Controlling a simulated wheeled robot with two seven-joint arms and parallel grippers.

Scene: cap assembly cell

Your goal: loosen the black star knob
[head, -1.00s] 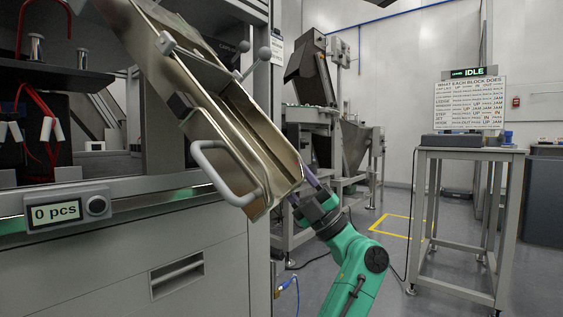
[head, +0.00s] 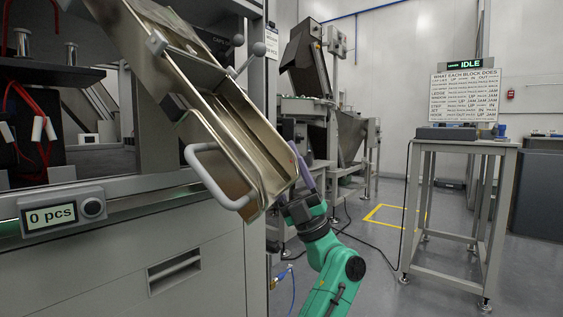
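The steel chute (head: 213,123) slopes down to the right in front of the machine, with a white handle (head: 207,177) on its near side. A small black part (head: 174,107) sits on its side wall; I cannot tell whether it is the star knob. No star shape shows clearly. My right gripper is not in view.
A counter reading "0 pcs" (head: 50,217) is on the machine front at left. Ball-ended levers (head: 259,48) rise behind the chute. A grey stand (head: 465,146) with an "IDLE" sign (head: 464,65) is at right. Open floor with a yellow outline (head: 381,224) lies between.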

